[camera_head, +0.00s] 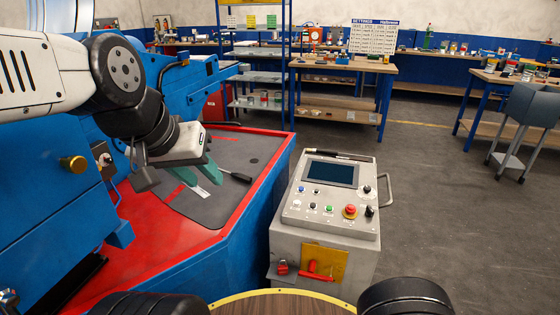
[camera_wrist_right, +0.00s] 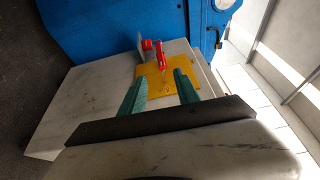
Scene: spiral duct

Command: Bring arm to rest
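My left arm comes in from the left in the head view. Its gripper (camera_head: 207,180) has two teal fingers that stand apart with nothing between them. It hangs over the grey mat (camera_head: 222,200) on the red-topped blue machine; whether the tips touch it is hard to tell. My right gripper (camera_wrist_right: 160,80) shows only in the right wrist view. Its teal fingers are apart and empty. They point towards a yellow plate (camera_wrist_right: 152,86) with a red handle (camera_wrist_right: 161,58) on the control console, with no visible contact.
The grey control console (camera_head: 329,208) with a screen and buttons stands right of the blue machine (camera_head: 232,258). A dark tool (camera_head: 236,176) lies on the mat. Workbenches (camera_head: 342,66) and a grey cart (camera_head: 525,115) stand further back. The floor (camera_head: 440,200) on the right is clear.

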